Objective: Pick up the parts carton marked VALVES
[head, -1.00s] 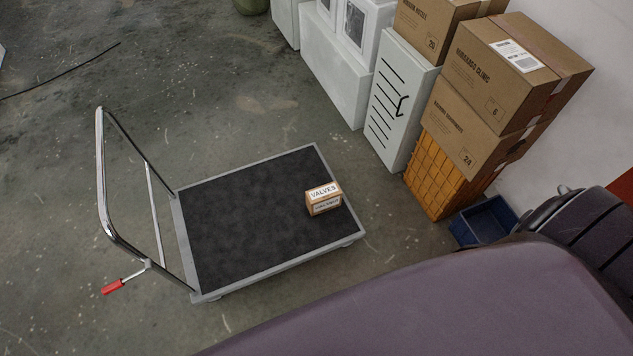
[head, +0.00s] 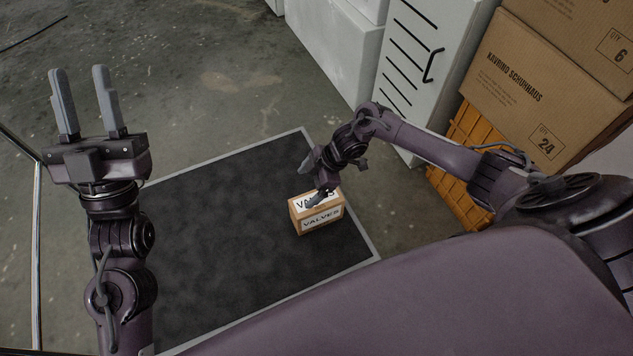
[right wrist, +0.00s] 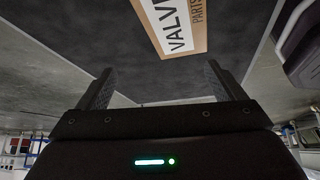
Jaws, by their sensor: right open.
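The parts carton marked VALVES (head: 320,220) is a small brown box with white labels. It sits on the dark deck of the platform cart (head: 230,255), near the deck's right edge. My right gripper (head: 313,198) is at the carton in the head view, over its top and hiding part of the top label. In the right wrist view the open fingers (right wrist: 157,85) have nothing between them, and the carton (right wrist: 175,25) lies beyond them, partly cut off by the frame. My left gripper (head: 85,100) is raised at the left, fingers spread and empty.
The cart's handle (head: 37,250) stands at the left edge. A white cabinet (head: 425,65), an orange crate (head: 455,190) and stacked brown cartons (head: 545,85) stand to the right of the cart. The rest of the deck is bare, and the floor behind it is open.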

